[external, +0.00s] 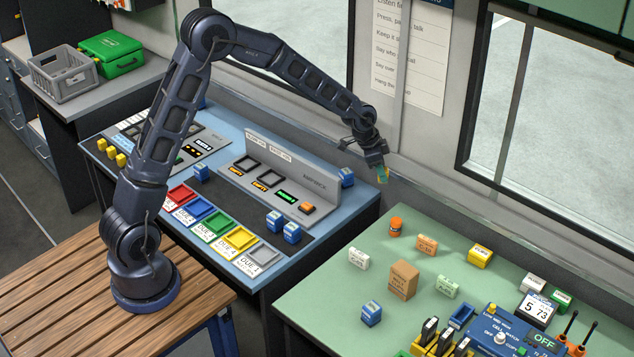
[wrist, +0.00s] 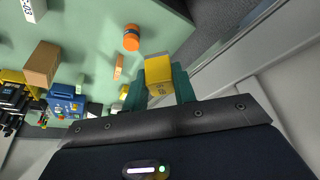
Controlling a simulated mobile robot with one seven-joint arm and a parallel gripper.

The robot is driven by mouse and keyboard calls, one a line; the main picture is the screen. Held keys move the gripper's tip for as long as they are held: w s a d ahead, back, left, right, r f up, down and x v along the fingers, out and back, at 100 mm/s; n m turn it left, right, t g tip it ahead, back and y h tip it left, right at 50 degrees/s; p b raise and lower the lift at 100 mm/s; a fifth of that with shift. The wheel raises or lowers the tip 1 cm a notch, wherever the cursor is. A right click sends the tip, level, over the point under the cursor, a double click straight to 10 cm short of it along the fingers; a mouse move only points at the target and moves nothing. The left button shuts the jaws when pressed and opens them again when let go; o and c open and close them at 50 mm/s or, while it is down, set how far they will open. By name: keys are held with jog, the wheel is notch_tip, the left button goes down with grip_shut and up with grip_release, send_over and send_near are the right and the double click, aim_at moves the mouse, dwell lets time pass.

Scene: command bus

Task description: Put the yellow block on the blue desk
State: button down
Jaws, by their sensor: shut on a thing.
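My gripper (external: 382,174) is shut on a yellow block (wrist: 158,68), which sits between its teal fingertips in the wrist view (wrist: 160,82). In the external view the block is small and partly hidden by the fingers. The gripper is raised near the back wall, around the gap between the blue desk and the green desk. The blue desk (external: 228,120) is at centre left, with its right end just left of and below the gripper. Another yellow block (external: 480,256) lies on the green desk.
The blue desk carries a grey console (external: 290,165), several blue blocks (external: 292,233), coloured trays (external: 240,238) and several small yellow blocks (external: 110,152). The green desk (external: 325,285) holds an orange cylinder (external: 395,226), a cardboard box (external: 403,279) and other blocks. A window frame (external: 475,95) stands behind.

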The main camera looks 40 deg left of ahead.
jog(key=w+a+f+n+t+y, duration=0.1)
jog(key=a+n, duration=0.5)
jog(key=a, duration=2.1)
jog(key=shift+w+f+y, duration=0.2)
jog(key=shift+f+y, duration=0.1)
jog(key=shift+y, duration=0.1)
jog(key=shift+a, duration=0.1)
notch_tip(320, 180, up, 6)
jog(key=n+y, duration=0.1)
jog(key=n, duration=0.2)
send_over(214, 163)
jog(key=s, duration=0.2)
jog(key=shift+t, duration=0.3)
notch_tip(214, 163, down, 20)
jog(key=shift+w+f, duration=0.1)
jog(key=shift+w, duration=0.05)
jog(key=shift+f, duration=0.1)
